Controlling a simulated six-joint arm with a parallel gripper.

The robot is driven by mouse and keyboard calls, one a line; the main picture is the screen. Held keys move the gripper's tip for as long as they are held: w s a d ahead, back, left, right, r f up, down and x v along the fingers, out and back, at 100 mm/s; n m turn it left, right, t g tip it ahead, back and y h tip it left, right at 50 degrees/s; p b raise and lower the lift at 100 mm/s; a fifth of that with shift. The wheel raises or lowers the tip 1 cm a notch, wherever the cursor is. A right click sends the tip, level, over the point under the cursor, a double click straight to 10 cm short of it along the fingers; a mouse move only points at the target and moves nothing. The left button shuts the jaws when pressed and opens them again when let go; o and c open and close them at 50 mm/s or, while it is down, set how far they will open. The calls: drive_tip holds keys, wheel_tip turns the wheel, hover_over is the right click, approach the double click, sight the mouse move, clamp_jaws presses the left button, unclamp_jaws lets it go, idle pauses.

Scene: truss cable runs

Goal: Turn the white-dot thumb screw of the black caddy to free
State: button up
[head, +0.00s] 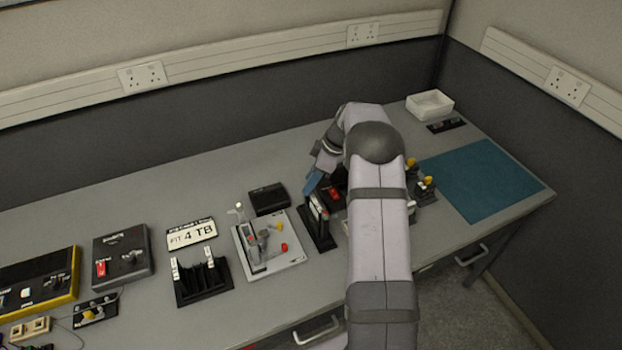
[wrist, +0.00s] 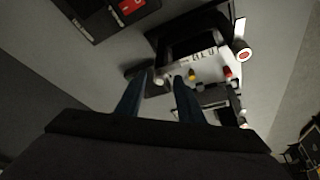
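The black caddy (wrist: 200,28) shows in the upper right of the wrist view with a white lettered strip along its near side. In the head view my gripper (head: 313,181) is partly hidden by my arm.
A black box with a red switch (wrist: 130,8) is at the top of the wrist view. In the head view, a grey board with coloured knobs (head: 290,262) stands left of my gripper. A teal mat (head: 480,180) lies clear at the right, with a white bin (head: 430,105) behind it.

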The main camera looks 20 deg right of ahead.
drive_tip(key=shift+c, duration=0.3)
clamp_jaws()
